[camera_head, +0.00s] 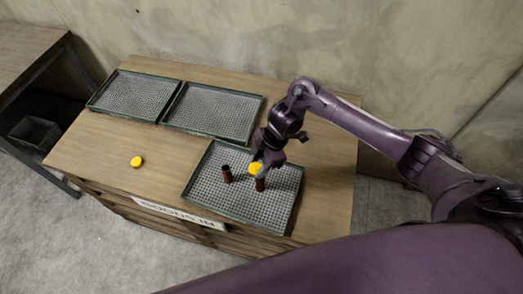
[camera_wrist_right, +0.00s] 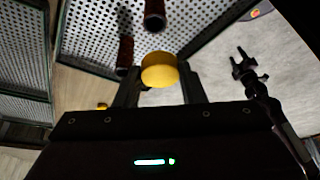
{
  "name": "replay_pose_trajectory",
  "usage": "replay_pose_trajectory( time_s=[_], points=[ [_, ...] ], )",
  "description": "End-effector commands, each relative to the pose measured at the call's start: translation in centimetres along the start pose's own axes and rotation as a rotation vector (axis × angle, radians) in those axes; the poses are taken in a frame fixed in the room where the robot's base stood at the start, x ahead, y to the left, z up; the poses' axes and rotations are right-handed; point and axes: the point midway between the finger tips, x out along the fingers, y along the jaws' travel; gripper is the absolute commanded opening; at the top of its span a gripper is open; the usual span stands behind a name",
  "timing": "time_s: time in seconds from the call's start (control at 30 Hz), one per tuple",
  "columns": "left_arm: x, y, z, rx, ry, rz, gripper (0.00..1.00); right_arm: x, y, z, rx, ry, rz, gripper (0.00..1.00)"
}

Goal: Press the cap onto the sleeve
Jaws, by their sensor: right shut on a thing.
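My right gripper (camera_head: 262,160) is shut on a yellow cap (camera_head: 256,168). The wrist view shows this cap (camera_wrist_right: 159,70) between the fingers. Two dark brown sleeves stand upright in the front tray: a left one (camera_head: 227,175) and a right one (camera_head: 260,185). In the head view the held cap appears just over the right sleeve's top, partly covering it. In the wrist view a gap separates the cap from the nearest sleeve (camera_wrist_right: 154,14); the other sleeve (camera_wrist_right: 125,52) is to its left. A dark pronged shape (camera_wrist_right: 245,68), probably my left gripper, hangs over the floor; its jaws are unclear.
The front tray (camera_head: 211,207) is perforated with a low rim. Two empty trays, left (camera_head: 132,95) and right (camera_head: 212,112), lie at the back of the wooden table (camera_head: 100,150). Another yellow cap (camera_head: 137,161) lies on the table's left, with clear wood around it.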

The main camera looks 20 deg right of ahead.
Motion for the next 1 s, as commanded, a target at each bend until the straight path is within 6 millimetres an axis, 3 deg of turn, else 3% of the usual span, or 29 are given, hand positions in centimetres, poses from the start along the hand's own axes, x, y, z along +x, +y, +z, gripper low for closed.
replay_pose_trajectory(
  time_s=[0.03, 0.17, 0.73, 1.0],
  points=[
    [-0.6, 0.0, -0.1, 0.001, 0.000, 0.000, 0.50, -0.8, 0.3, 0.4, -0.015, -0.002, -0.006, 0.15],
    [-0.4, 0.1, -0.1, 0.003, 0.000, 0.002, 0.50, -0.8, 0.4, 0.8, -0.036, 0.001, -0.017, 0.15],
    [4.2, 0.9, 0.3, 0.004, 0.001, 0.010, 0.50, 3.4, 0.4, 2.5, -0.035, 0.003, -0.015, 0.15],
    [4.5, 0.8, 0.4, 0.002, 0.000, 0.009, 0.50, 4.3, 0.4, 2.8, -0.035, 0.003, -0.014, 0.15]
  ],
)
